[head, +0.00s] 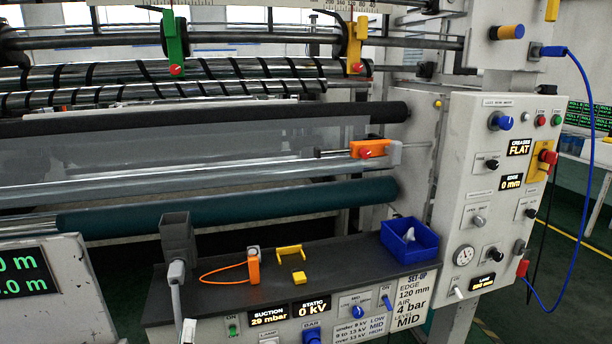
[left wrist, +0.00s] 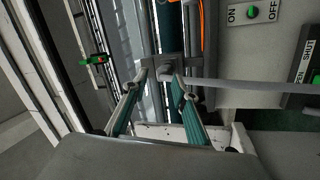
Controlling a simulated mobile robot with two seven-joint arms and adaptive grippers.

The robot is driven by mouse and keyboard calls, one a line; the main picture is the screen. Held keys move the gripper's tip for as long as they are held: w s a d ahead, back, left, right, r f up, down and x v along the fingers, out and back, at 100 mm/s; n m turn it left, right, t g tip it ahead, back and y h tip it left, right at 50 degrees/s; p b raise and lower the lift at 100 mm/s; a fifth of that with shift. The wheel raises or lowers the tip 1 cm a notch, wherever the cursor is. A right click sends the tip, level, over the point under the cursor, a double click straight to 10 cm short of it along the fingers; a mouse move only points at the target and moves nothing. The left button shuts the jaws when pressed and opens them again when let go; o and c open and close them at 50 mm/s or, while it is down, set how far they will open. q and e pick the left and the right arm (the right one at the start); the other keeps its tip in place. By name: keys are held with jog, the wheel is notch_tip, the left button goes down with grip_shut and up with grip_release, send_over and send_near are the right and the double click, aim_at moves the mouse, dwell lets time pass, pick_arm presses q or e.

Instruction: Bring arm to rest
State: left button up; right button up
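My left gripper (left wrist: 164,86) shows in the left wrist view with its two fingers spread apart. Nothing is visibly held between them. A grey holder block (left wrist: 182,66) with a light-grey hose (left wrist: 245,87) lies just beyond the fingertips; whether they touch it cannot be told. In the head view, the dark grey holder (head: 177,236) stands upright at the left end of the dark shelf, with the light-grey hose (head: 177,290) hanging in front. My right gripper is in neither view.
The dark shelf (head: 340,268) carries an orange looped tool (head: 254,268), yellow pieces (head: 290,253) and a blue bin (head: 409,241). Rollers with film (head: 200,155) run behind it. A control panel (head: 495,200) with a blue cable (head: 580,90) stands at right; a display housing (head: 70,295) at lower left.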

pick_arm(q)
jog(key=s+d+f+m+g+h, duration=0.2)
jog(key=s+d+f+m+h, duration=0.25)
jog(key=f+m, duration=0.25)
jog(key=s+d+f+m+g+h, duration=0.3)
jog(key=s+f+m, duration=0.2)
jog(key=f+m, duration=0.2)
jog(key=s+a+f+m+g+y, duration=0.1)
jog(key=s+f+m+g, duration=0.3)
jog(key=s+f, duration=0.5)
notch_tip(320, 180, down, 2)
jog(key=shift+s+a+f+m+g, duration=0.15)
jog(key=shift+a+m+g, duration=0.25)
jog(key=shift+a+m, duration=0.5)
